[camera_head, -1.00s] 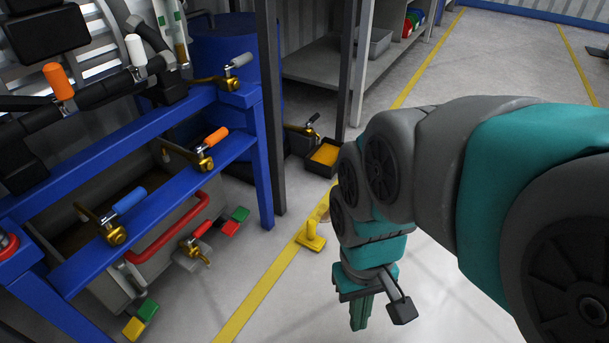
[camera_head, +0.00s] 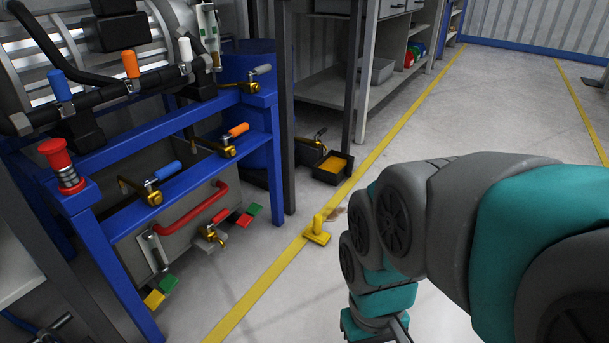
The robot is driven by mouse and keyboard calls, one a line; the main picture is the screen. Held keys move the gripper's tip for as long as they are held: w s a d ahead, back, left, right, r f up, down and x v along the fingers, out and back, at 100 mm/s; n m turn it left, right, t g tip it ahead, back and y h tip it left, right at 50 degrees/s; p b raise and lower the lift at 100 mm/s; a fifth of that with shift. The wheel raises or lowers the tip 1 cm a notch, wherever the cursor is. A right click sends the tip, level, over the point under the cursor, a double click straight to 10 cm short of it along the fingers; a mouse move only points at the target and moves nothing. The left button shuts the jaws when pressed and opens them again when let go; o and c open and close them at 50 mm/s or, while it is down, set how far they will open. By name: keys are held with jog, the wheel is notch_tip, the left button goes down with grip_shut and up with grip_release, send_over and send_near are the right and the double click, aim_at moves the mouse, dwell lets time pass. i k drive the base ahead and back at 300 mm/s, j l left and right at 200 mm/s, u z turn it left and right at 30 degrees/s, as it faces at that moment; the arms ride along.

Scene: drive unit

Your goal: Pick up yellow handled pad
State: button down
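The yellow handled pad (camera_head: 318,236) lies on the floor on the yellow floor line, its upright handle on top of a flat base. It is right of the blue frame and appears untouched. My arm reaches in from the right, and the body of my gripper (camera_head: 374,328) is at the bottom edge, below and to the right of the pad. Its fingers are cut off by the frame, so their opening is hidden.
A blue frame (camera_head: 190,185) with clamps and a red handle (camera_head: 193,208) stands at left. A black tray with yellow contents (camera_head: 333,167) sits behind the pad near a dark post. Small coloured pads (camera_head: 243,216) lie under the frame. Floor right of the line is mostly clear.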

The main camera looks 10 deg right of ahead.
aim_at(315, 233)
jog(key=i+l+u, duration=0.1)
jog(key=i+l, duration=0.15)
jog(key=i+l+u, duration=0.1)
jog(key=i+l, duration=0.15)
jog(key=l, duration=0.2)
jog(key=i+l+u, duration=0.1)
jog(key=l, duration=0.3)
jog(key=i, duration=0.1)
